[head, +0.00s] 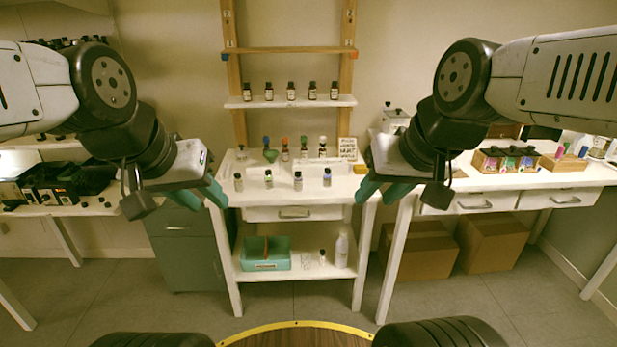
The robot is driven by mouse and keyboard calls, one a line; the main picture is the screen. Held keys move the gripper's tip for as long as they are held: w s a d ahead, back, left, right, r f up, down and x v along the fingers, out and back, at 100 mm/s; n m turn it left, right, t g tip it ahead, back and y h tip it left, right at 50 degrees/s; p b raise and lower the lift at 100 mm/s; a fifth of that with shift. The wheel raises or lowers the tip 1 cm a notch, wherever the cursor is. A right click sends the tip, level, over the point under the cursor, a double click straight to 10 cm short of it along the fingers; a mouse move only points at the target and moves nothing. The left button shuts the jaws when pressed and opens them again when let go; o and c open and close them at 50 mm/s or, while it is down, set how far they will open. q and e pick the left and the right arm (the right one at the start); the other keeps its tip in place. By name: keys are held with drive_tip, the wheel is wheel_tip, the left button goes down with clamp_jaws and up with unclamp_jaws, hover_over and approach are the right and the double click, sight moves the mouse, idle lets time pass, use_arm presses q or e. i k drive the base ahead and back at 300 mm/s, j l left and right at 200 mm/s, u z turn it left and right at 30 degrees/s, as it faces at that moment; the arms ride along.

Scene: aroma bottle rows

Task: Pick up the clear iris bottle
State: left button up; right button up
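A front row of small clear bottles with dark caps stands on the white table (250,197) in the head view. From left to right they are one bottle (238,182), one with a greenish label (268,179), one with a pale label (298,181) and one with a bluish label (326,178). The labels are too small to read, so I cannot tell which is iris. My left gripper (205,199) is in the air left of the row, its teal fingers apart and empty. My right gripper (382,193) is in the air right of the row, open and empty.
Behind stand a green-topped bottle (269,153), an orange-capped bottle (285,152) and others, beside a small sign (347,149). A shelf (262,103) above holds dark bottles. A teal bin (278,262) sits below. Side tables flank the white table.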

sight(326, 176)
drive_tip(key=i+j, duration=0.1)
drive_tip(key=i, duration=0.55)
drive_tip(key=i+j, duration=0.15)
drive_tip(key=i, duration=0.5)
drive_tip(key=l+z, duration=0.05)
